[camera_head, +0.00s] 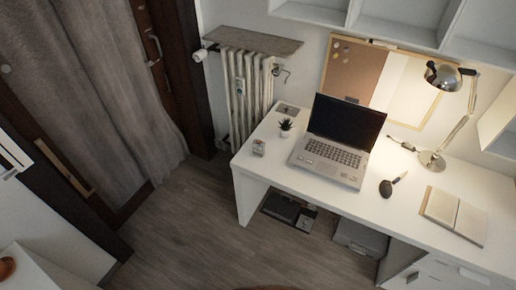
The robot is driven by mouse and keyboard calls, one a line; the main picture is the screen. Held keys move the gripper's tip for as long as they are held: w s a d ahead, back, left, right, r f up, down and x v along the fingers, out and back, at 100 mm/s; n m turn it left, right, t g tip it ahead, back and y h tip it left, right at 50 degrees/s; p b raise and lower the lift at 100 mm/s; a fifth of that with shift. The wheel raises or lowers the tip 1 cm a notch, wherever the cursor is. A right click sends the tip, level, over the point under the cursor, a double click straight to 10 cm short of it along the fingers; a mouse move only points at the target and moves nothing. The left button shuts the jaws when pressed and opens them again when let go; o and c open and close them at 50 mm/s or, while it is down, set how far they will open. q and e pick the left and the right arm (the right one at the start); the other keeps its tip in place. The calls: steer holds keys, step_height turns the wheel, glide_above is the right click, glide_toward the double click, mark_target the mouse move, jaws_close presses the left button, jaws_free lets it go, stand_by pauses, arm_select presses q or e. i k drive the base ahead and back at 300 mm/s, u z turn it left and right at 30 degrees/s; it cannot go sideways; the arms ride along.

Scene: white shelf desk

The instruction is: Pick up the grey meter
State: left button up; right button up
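I cannot tell for sure which thing is the grey meter. A small pale device (240,86) also sits on the front of the radiator. Neither of my grippers is in view.
An open laptop (333,152), a small potted plant (285,128), a dark bulb-shaped object (386,188), an open book (454,215) and a lamp (432,160) stand on the desk. Dark boxes (283,208) lie beneath. The wooden floor (185,225) left of the desk is clear.

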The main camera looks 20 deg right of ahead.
mark_target(259, 148)
steer(key=z, duration=0.5)
steer(key=k, duration=0.6)
steer(key=z, duration=0.75)
steer(key=i, duration=1.05)
steer(key=u, duration=0.65)
steer(key=i, duration=0.8)
steer(key=u, duration=0.9)
